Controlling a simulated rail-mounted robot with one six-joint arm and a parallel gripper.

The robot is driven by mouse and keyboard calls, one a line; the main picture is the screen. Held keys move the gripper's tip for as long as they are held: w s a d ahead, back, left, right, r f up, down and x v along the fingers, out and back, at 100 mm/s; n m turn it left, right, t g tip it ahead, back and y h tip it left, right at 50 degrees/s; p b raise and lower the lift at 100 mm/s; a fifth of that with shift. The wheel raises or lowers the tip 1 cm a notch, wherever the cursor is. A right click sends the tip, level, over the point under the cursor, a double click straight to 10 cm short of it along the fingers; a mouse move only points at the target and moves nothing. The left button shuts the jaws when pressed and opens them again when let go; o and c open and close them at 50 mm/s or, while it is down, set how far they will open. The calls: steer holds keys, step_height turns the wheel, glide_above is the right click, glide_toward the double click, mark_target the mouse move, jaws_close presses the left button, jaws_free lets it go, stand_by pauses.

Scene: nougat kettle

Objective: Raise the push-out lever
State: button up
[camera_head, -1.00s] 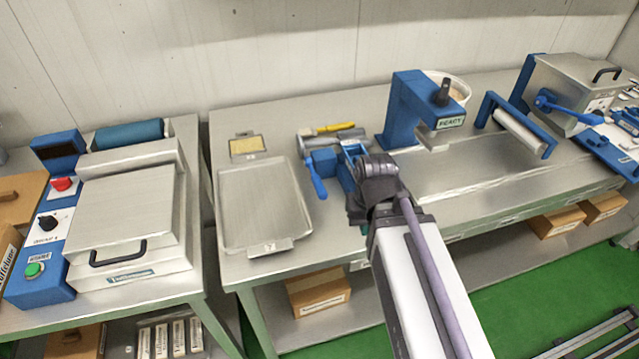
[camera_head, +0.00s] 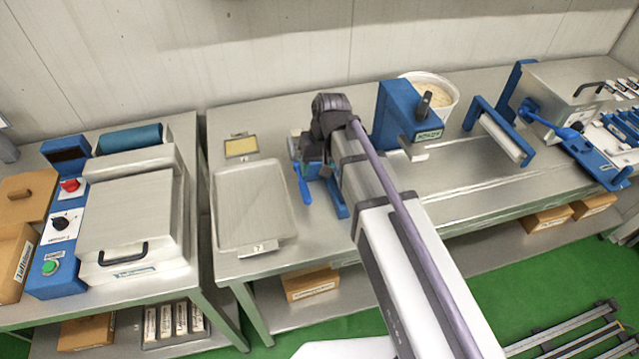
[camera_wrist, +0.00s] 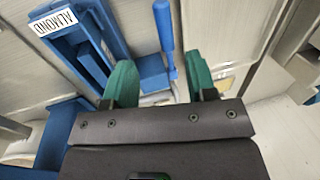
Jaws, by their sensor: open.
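A blue lever (camera_head: 303,185) sits on the left side of the blue bench device (camera_head: 335,196), just right of the metal tray, its handle slanting toward the table's front. I cannot tell for certain that it is the push-out lever. In the wrist view a blue handle (camera_wrist: 164,24) extends from a blue block and lies ahead of the gap between my fingers. My gripper (camera_wrist: 159,78) is open, with green fingertips either side of the gap and nothing held.
A metal tray (camera_head: 222,238) lies left of the device. A blue press (camera_head: 397,112) and a white tub (camera_head: 449,103) stand to the right. Another blue lever (camera_head: 557,127) is on the far-right machine. A blue part labelled ALMOND (camera_wrist: 57,25) is close by in the wrist view.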

mark_target(307, 194)
steer(key=a+f+b, duration=0.1)
steer(key=f+b, duration=0.6)
steer(key=a+f+b, duration=0.1)
steer(key=f+b, duration=0.2)
steer(key=f, duration=0.1)
steer(key=shift+s+a, duration=0.3)
steer(key=shift+r, duration=0.15)
steer(key=shift+c, duration=0.5)
jaws_close()
steer(key=shift+r, duration=0.1)
